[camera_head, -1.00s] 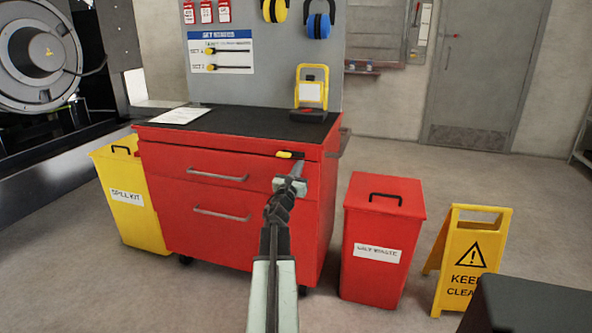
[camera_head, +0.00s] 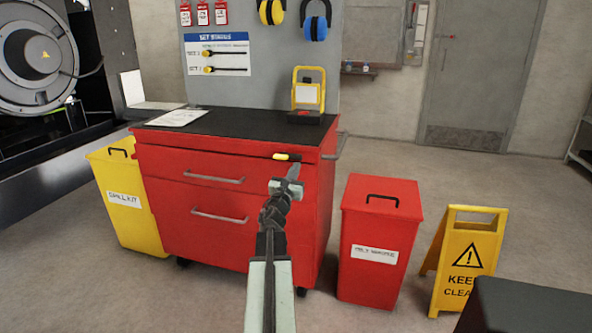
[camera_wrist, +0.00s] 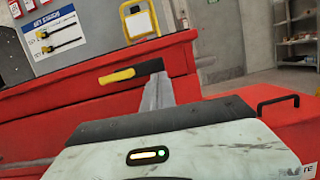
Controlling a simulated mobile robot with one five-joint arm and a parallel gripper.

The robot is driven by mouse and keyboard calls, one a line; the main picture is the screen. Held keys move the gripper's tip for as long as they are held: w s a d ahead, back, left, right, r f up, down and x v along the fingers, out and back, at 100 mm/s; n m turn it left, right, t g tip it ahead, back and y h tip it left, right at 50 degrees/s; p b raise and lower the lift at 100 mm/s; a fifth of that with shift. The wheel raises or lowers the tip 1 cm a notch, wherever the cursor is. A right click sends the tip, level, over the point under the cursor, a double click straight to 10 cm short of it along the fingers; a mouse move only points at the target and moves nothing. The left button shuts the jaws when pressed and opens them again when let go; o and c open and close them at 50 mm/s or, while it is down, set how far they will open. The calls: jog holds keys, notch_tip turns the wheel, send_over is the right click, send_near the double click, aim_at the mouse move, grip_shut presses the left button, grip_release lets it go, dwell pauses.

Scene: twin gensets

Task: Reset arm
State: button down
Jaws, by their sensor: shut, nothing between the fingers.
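My gripper (camera_head: 294,171) is shut and empty at the end of my outstretched arm, in front of the upper right front of the red cabinet (camera_head: 160,215). In the wrist view, the shut fingers (camera_wrist: 158,92) point toward the cabinet. A yellow and black handled item (camera_head: 287,156) shows at the cabinet's upper front, just beyond the fingertips. It also shows in the wrist view (camera_wrist: 128,73), just left of the fingers. I cannot tell whether the fingers touch it or what it rests on.
A yellow work lamp (camera_head: 308,92) and a paper sheet (camera_head: 177,118) are on the black cabinet top. A yellow spill kit bin (camera_head: 130,225) stands left, a red waste bin (camera_head: 375,275) right. A yellow floor sign (camera_head: 466,260) stands further right. Floor between bins and door is clear.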

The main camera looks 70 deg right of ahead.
jog(key=b+v, duration=0.1)
jog(key=v, duration=0.5)
jog(key=shift+f, duration=0.3)
jog(key=shift+w, duration=0.1)
